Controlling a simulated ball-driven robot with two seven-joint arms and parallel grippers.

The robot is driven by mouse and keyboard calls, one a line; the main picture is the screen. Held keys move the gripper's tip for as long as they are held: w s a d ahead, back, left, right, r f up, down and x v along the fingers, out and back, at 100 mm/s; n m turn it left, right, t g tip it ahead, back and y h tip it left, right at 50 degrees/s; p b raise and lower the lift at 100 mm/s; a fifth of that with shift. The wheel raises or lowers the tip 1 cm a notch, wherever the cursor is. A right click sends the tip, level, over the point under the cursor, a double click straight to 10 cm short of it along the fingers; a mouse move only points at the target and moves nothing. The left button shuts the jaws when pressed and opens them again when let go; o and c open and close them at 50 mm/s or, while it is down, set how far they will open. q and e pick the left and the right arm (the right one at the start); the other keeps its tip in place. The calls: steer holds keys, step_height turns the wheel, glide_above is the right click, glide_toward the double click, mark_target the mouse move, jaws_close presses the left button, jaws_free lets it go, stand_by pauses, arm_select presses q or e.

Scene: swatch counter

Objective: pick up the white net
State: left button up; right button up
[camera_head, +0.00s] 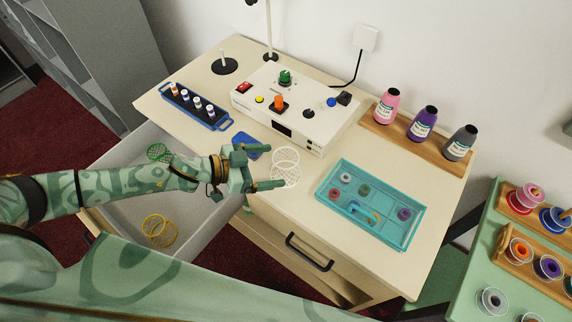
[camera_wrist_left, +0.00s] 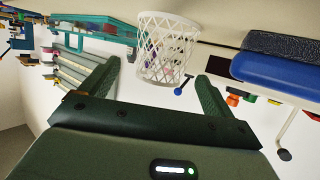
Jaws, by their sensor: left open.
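The white net (camera_head: 285,168) is a small mesh basket standing on the counter top, right in front of my left gripper (camera_head: 273,167). In the left wrist view the white net (camera_wrist_left: 166,46) shows between and beyond the two fingers, and I see no finger closed on it. My left gripper is open and empty, its fingers pointing at the net from the left. My right gripper is not in view.
A green net (camera_head: 158,152) and a yellow net (camera_head: 160,231) lie in the open drawer (camera_head: 128,140). A blue object (camera_head: 244,141) lies beside my left gripper. A white control box (camera_head: 296,106) stands behind the net; a teal tray (camera_head: 333,204) lies to its right.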

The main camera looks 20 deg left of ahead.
arm_select(q)
steer(key=x, duration=0.5)
steer(key=shift+w+d+r+b, duration=0.1)
steer(key=shift+w+r+b, duration=0.05)
steer(key=shift+w+b, duration=0.2)
steer(key=shift+s, duration=0.1)
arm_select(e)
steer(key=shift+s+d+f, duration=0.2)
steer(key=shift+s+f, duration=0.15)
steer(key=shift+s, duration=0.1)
arm_select(q)
steer(key=c, duration=1.1)
steer(key=shift+r, duration=0.1)
